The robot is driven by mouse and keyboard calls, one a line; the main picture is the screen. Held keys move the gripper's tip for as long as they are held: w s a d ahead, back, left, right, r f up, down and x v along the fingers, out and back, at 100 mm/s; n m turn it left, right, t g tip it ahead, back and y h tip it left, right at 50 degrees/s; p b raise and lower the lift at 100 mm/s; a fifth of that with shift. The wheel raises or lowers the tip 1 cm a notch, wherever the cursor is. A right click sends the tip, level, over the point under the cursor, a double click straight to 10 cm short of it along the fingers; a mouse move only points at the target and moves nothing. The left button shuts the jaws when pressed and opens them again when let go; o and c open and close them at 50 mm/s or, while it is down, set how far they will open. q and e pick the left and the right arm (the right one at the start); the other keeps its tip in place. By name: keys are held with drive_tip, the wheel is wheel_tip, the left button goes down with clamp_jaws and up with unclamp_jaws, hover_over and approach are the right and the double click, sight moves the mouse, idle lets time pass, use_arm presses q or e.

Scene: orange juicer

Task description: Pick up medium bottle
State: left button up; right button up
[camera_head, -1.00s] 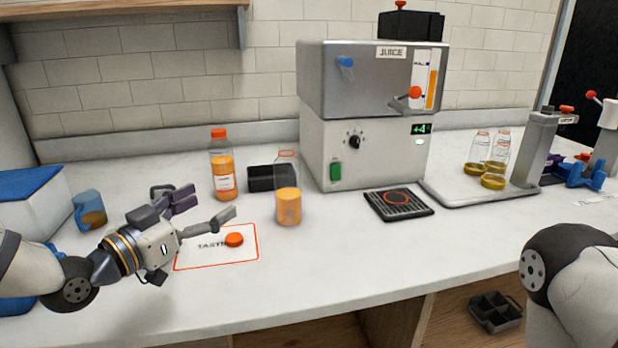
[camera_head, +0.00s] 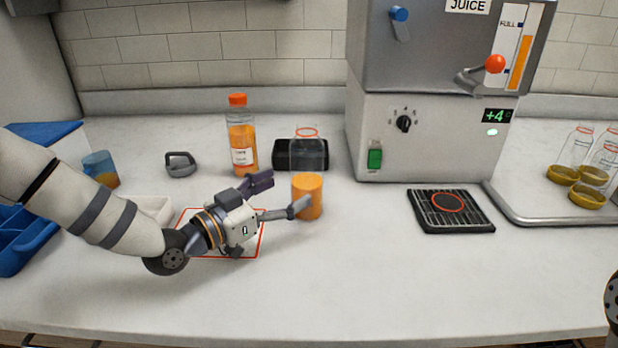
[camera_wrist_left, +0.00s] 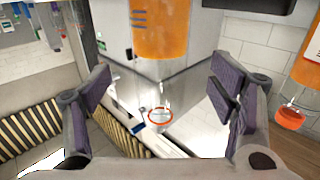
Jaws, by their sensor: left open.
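The medium bottle, by its size, is the clear uncapped one (camera_head: 307,184), upright on the counter. Its lower part is filled with orange juice and a red ring marks its open top. In the left wrist view, the bottle (camera_wrist_left: 158,32) appears upside down between the two fingers. My left gripper (camera_head: 282,193) is open and empty just left of the bottle. One finger overlaps the bottle's lower front in the head view; I cannot tell if it touches. The open fingers also show in the left wrist view (camera_wrist_left: 160,90). My right gripper is out of view.
A red-outlined mat (camera_head: 259,243) lies partly under my gripper. The front counter is clear.

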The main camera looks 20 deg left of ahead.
sight(307, 175)
use_arm(q)
drive_tip(key=x, duration=0.6)
drive_tip(key=shift+w+d+b, duration=0.15)
drive_tip(key=shift+w+b, duration=0.15)
drive_tip(key=shift+b, duration=0.1)
drive_tip(key=shift+r, duration=0.25)
drive_tip(key=c, duration=1.6)
